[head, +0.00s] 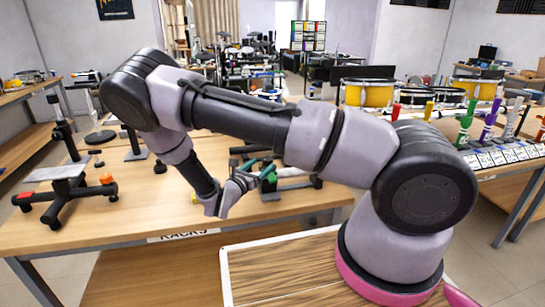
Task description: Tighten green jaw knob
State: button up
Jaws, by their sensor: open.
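A small green part (271,178), which looks like the green jaw knob, shows on a dark clamp-like stand (270,194) on the wooden table. My gripper (253,172) is at its left, very close to it in the picture. The jaws are open, but they are small and partly overlap the stand, so I cannot tell whether they touch the knob. My own arm crosses the view and hides part of the table behind it.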

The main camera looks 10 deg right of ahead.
jog(key=x, duration=0.8)
jog(key=shift+d, duration=0.1)
grip_shut()
